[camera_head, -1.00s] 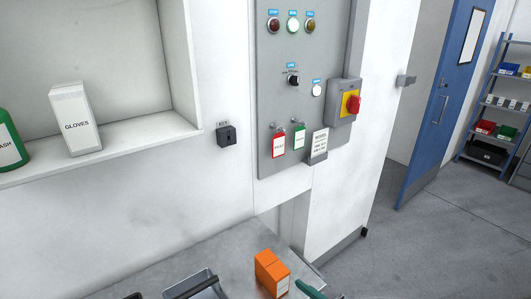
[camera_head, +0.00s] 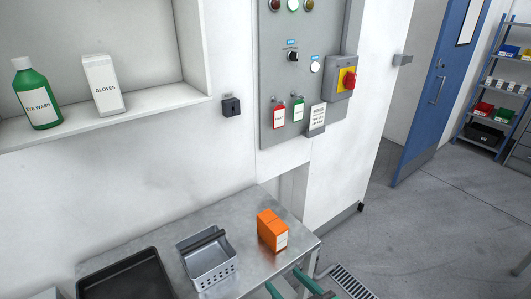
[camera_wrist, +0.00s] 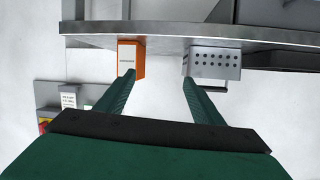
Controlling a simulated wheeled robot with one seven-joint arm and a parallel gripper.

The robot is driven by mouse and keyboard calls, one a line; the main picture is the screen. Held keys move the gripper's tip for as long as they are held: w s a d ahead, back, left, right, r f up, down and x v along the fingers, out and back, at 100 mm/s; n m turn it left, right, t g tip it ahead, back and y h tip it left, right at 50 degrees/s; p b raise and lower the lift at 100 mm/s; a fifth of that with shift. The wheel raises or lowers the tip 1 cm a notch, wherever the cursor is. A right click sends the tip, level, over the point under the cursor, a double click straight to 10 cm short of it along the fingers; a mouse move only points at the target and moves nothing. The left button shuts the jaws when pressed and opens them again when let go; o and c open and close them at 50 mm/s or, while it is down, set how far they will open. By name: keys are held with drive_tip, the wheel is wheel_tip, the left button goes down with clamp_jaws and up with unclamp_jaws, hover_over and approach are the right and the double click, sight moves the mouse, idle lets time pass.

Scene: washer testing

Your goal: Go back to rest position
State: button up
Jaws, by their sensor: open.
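My gripper (camera_head: 290,284) shows at the bottom edge of the head view, its green fingers just in front of the metal table (camera_head: 250,200). In the wrist view my gripper (camera_wrist: 157,84) is open, with its two fingers apart and nothing between them. An orange box (camera_head: 271,230) with a white label stands on the table near its right end. The orange box also shows in the wrist view (camera_wrist: 130,58), beyond one fingertip. A grey perforated basket (camera_head: 208,262) sits to the left of the box; it shows in the wrist view too (camera_wrist: 214,64).
A black tray (camera_head: 125,278) lies at the table's left. Above are a shelf (camera_head: 150,106) with an eye wash bottle (camera_head: 37,95) and a gloves box (camera_head: 103,85), and a control panel (camera_head: 280,70) with a red switch. Open floor (camera_head: 430,230) lies to the right, before a blue door (camera_head: 440,90).

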drive_tip(key=s+a+f+m+h, duration=0.3)
drive_tip(key=s+f+m+h, duration=0.4)
drive_tip(key=s+f, duration=0.65)
drive_tip(key=s+a+r+t, duration=0.1)
drive_tip(key=s+r, duration=0.2)
drive_tip(key=s, duration=0.5)
drive_tip(key=s+a+r+n+t, duration=0.1)
drive_tip(key=s+r, duration=0.1)
drive_tip(key=s, duration=0.7)
drive_tip(key=shift+a+r+n+t+h, duration=0.3)
drive_tip(key=shift+a+r+h, duration=0.05)
drive_tip(key=shift+r+h, duration=0.05)
drive_tip(key=shift+s+a+r, duration=0.1)
drive_tip(key=shift+s+r, duration=0.15)
drive_tip(key=shift+r, duration=0.05)
drive_tip(key=shift+c, duration=0.2)
